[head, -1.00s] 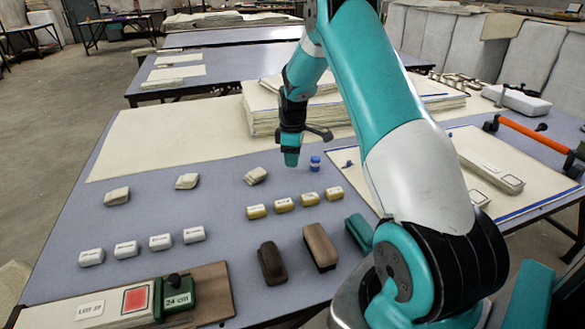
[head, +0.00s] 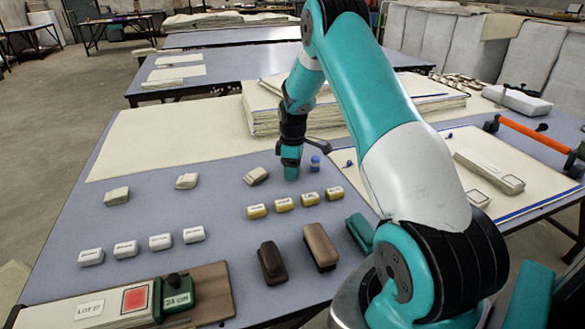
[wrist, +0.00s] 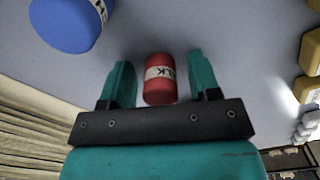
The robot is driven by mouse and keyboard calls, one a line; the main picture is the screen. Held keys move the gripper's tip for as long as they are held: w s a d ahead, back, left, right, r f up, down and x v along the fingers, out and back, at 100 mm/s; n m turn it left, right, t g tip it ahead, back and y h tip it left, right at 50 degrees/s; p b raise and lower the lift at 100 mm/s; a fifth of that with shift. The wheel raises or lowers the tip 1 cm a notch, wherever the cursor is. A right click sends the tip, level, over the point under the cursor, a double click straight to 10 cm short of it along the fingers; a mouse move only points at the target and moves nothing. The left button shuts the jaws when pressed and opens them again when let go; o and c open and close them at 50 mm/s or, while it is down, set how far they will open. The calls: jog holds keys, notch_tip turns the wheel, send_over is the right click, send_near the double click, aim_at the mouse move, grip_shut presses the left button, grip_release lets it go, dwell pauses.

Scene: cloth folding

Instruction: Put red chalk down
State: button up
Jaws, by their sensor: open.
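The red chalk (wrist: 160,80) is a short red cylinder with a white label in the wrist view. It sits between the two teal fingers of my gripper (wrist: 157,84), with a gap visible on each side. My gripper is open. In the head view my gripper (head: 290,166) is low over the blue-grey table (head: 220,215), and the red chalk is hidden there. A blue chalk (head: 315,164) stands just right of my gripper; it also shows in the wrist view (wrist: 68,22).
Yellow labelled blocks (head: 283,204) lie in a row in front of my gripper. A pale block (head: 256,176) is close on its left. A cloth stack (head: 262,115) is behind. Two brown blocks (head: 320,247) lie nearer. The table's left middle has free room.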

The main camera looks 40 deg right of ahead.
notch_tip(320, 180, up, 12)
jog(key=s+a+r, duration=0.1)
jog(key=a+r, duration=0.2)
jog(key=a, duration=0.4)
jog(key=s+a+r, duration=0.1)
jog(key=a+r, duration=0.3)
jog(key=a, duration=0.3)
jog(key=s+a+r+t+y, duration=0.1)
jog(key=s+a+r, duration=0.1)
jog(key=s+a, duration=0.35)
jog(key=s+a+r+y, duration=0.1)
jog(key=s+a+r, duration=0.15)
jog(key=a, duration=0.55)
jog(key=s+a+y, duration=0.1)
jog(key=s+a, duration=0.4)
jog(key=s, duration=0.4)
jog(key=s+a+g+y, duration=0.1)
jog(key=s+a, duration=0.4)
jog(key=s, duration=0.4)
jog(key=shift+s+r, duration=0.2)
jog(key=shift+r, duration=0.2)
